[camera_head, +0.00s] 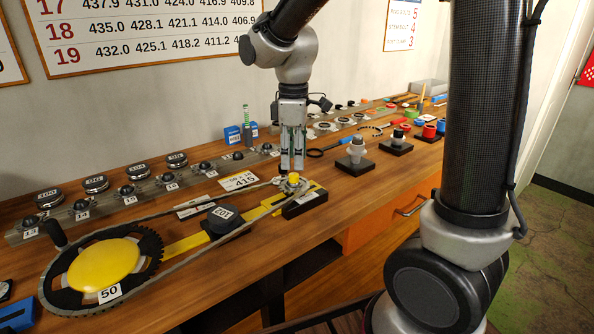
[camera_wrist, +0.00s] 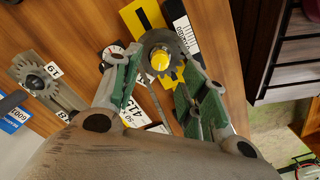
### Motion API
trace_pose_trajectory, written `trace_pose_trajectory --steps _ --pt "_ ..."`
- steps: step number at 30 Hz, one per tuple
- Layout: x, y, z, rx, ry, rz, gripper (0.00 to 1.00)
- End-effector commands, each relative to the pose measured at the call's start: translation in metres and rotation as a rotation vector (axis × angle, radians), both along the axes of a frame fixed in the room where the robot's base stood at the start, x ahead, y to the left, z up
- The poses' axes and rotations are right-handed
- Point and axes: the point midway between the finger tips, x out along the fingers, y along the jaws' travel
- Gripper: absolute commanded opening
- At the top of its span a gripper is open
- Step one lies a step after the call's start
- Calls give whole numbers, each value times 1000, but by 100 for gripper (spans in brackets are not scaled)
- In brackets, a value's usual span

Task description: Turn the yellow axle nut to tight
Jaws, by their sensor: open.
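The yellow axle nut (camera_head: 294,177) sits on the sprocket at the right end of the yellow bar (camera_head: 190,242), with the chain (camera_head: 215,204) running around it. In the wrist view the nut (camera_wrist: 160,60) is a yellow knob in the middle of a dark toothed sprocket (camera_wrist: 177,68). My gripper (camera_head: 292,166) points straight down just above the nut. Its fingers are apart in the wrist view (camera_wrist: 155,72), one on each side of the nut. I cannot tell whether a finger touches it. The fingers hide part of the sprocket.
A large yellow-centred chainring (camera_head: 100,264) lies at the left, with a black weight (camera_head: 222,218) on the bar. A row of small sprockets (camera_head: 128,190) and round weights runs along the wall. Sockets on black blocks (camera_head: 356,150) stand right of my gripper. The table's front edge is close.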

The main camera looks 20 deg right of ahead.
Motion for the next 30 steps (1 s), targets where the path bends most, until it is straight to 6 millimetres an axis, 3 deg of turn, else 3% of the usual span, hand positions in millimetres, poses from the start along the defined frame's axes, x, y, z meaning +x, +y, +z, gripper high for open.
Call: trace_pose_trajectory --steps 7,18,25,30 --pt "-1 0 -37 -1 3 -2 43" --pt "0 0 -46 0 -1 -3 43" --pt "0 0 -45 0 -1 -3 3" --pt "0 0 -45 0 -1 -4 0"
